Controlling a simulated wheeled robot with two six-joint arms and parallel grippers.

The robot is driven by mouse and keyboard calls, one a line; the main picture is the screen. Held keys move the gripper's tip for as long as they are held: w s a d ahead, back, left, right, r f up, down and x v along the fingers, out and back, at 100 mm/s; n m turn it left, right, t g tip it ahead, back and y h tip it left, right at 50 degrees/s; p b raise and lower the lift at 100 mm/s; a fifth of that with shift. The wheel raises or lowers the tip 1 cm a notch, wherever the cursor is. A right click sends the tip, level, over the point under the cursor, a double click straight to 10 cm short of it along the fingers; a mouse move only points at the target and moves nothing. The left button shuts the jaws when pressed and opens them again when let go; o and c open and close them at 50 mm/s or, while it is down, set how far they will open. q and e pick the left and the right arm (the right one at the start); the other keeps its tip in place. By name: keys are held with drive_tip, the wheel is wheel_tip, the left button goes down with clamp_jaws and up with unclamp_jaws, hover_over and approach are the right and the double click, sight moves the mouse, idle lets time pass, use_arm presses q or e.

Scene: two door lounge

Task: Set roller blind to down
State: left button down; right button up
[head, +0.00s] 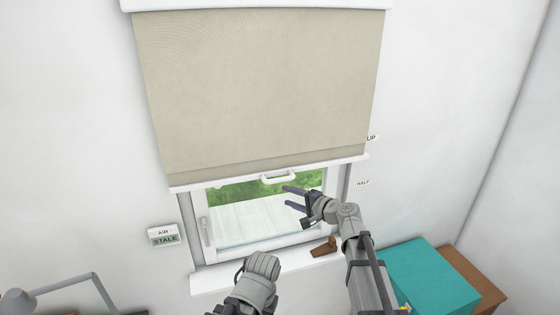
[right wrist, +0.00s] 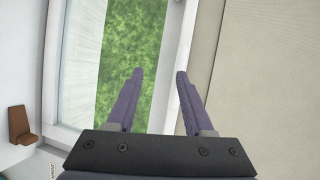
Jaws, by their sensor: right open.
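The beige roller blind (head: 260,85) covers the upper part of the window. Its white bottom bar (head: 220,183) hangs between the UP label (head: 371,138) and the HALF label (head: 363,183). A white pull handle (head: 278,178) sits at the middle of the bar. My right gripper (head: 284,196) is open and empty, just below and right of the handle, in front of the glass. In the right wrist view, the gripper's two fingers (right wrist: 160,74) are spread, with the blind (right wrist: 270,55) to their right; I cannot make out the handle there. My left gripper's fingers do not show.
A brown object (head: 324,247) stands on the white sill (head: 215,279). A window handle (head: 206,231) is at the left of the frame. An AIR STALE sign (head: 163,237) hangs on the left wall. A lamp (head: 75,285) and a teal box (head: 430,275) stand low at the sides.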

sight(282, 181)
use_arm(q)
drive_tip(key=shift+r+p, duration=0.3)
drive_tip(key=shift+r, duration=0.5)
use_arm(e)
drive_tip(key=r, duration=0.1)
drive_tip(key=w+d+r, duration=0.1)
drive_tip(key=r+m+t, duration=0.1)
drive_tip(key=shift+w+d, duration=0.3)
drive_tip(key=shift+w+f, duration=0.1)
drive_tip(key=b+x, duration=0.1)
drive_tip(key=x, duration=0.6)
drive_tip(key=shift+w+a+f, duration=0.1)
drive_tip(key=shift+w+a, duration=0.1)
drive_tip(key=shift+a, duration=0.05)
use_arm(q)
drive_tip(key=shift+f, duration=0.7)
use_arm(e)
drive_tip(key=shift+c, duration=0.2)
clamp_jaws()
